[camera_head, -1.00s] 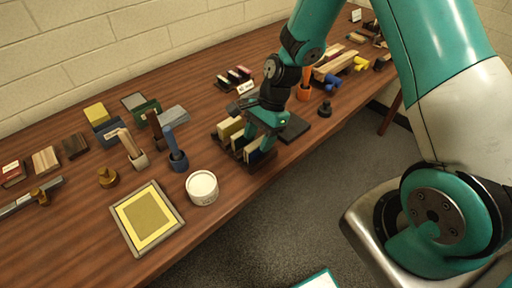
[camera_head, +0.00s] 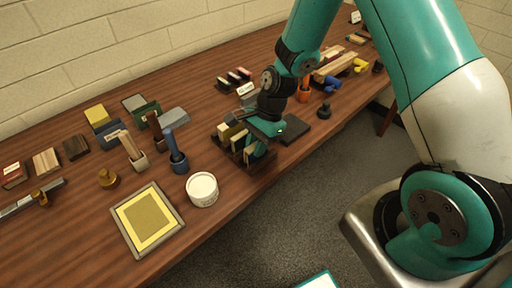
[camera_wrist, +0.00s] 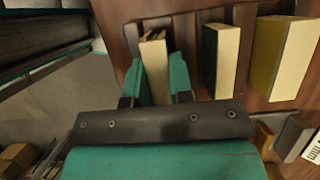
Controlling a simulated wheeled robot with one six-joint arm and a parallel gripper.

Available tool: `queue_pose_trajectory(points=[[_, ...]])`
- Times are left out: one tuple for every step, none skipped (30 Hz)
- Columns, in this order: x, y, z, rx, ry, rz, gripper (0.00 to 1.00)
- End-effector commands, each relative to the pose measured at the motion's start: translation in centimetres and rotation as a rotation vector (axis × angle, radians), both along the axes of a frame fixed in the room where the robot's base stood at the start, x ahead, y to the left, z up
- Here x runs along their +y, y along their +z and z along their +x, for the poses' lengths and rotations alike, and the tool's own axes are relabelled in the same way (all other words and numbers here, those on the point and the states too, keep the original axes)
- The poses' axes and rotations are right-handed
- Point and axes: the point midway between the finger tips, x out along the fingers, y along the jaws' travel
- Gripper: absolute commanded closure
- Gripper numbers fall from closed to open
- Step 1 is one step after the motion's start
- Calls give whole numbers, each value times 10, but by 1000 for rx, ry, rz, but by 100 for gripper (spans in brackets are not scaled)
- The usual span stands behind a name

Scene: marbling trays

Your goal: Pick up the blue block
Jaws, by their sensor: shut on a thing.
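My gripper (camera_wrist: 157,80) is shut on a narrow block (camera_wrist: 153,55) at the end of the slotted wooden rack in the wrist view. Its cream edge faces the camera; its coloured face is mostly hidden by the teal fingers. By its place in the rack it is the blue block. In the head view my gripper (camera_head: 256,142) reaches down at the rack's near right end. Beside it in the wrist view stand a dark green block (camera_wrist: 222,62) and an olive-yellow block (camera_wrist: 284,58), both apart from the fingers.
A black slab (camera_head: 294,130) lies right of the rack. A white tub (camera_head: 202,190), a blue cup with a tool (camera_head: 178,160) and a framed yellow tray (camera_head: 147,218) stand left. The table's front edge is close to the rack.

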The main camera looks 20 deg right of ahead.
Motion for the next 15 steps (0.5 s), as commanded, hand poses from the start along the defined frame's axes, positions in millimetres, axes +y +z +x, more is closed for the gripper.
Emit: queue_pose_trajectory(points=[[0, 3, 0, -2, 0, 1, 100], [0, 5, 1, -2, 0, 1, 100], [0, 9, 1, -2, 0, 1, 100], [0, 12, 1, -3, 1, 1, 100], [0, 16, 1, -5, 0, 0, 100], [0, 22, 1, -5, 0, 0, 100], [0, 28, 1, -6, 1, 1, 100], [0, 34, 1, -6, 0, 1, 100], [0, 43, 2, -8, 0, 1, 100], [0, 50, 2, -9, 1, 2, 100], [0, 59, 1, -9, 1, 1, 100], [0, 71, 2, -9, 0, 1, 100], [0, 80, 2, -9, 1, 0, 100], [0, 90, 1, -10, 0, 0, 100], [0, 103, 2, -10, 0, 1, 100]])
